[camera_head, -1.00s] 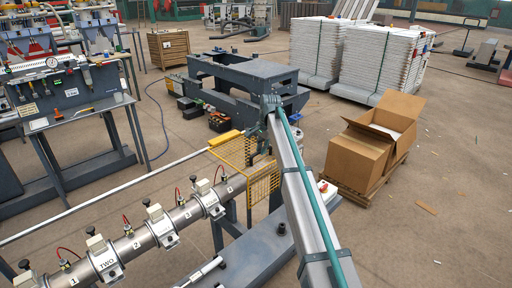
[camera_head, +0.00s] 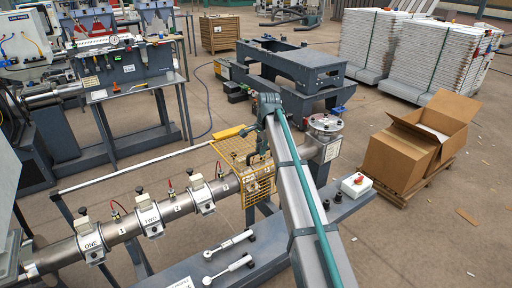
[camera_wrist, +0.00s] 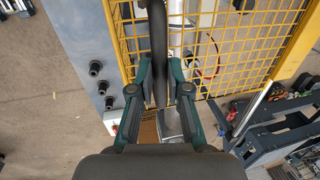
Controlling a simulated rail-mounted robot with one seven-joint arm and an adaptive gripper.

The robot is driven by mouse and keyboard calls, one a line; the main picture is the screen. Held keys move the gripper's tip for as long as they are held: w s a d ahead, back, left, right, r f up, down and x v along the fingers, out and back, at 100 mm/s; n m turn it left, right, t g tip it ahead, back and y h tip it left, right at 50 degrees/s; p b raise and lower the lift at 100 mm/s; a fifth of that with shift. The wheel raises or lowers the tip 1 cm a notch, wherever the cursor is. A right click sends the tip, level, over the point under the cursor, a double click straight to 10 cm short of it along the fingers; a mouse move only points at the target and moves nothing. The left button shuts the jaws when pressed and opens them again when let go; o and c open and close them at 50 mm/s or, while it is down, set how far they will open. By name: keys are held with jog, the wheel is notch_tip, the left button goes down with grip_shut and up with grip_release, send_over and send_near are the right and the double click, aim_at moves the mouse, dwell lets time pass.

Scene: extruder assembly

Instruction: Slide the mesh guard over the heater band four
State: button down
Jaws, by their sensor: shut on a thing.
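The yellow mesh guard (camera_head: 228,151) hangs by the far end of the steel barrel (camera_head: 130,228) in the head view. Its wire panels stand above and in front of a heater band (camera_head: 253,186), likely band four, which shows through the mesh; its label is unreadable. Whether the guard touches the band cannot be told.
Heater bands one (camera_head: 92,241), two (camera_head: 151,219) and three (camera_head: 201,196) are uncovered. Two white-handled tools (camera_head: 230,245) lie on the grey base. A cardboard box (camera_head: 400,155) stands right.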

jog(key=c, duration=1.1)
grip_release()
jog(key=shift+c, duration=0.2)
jog(key=shift+r, duration=0.15)
notch_tip(320, 180, up, 12)
jog(key=s+d, duration=0.1)
jog(key=s, duration=0.1)
jog(key=shift+f, duration=0.25)
jog(key=shift+d, duration=0.1)
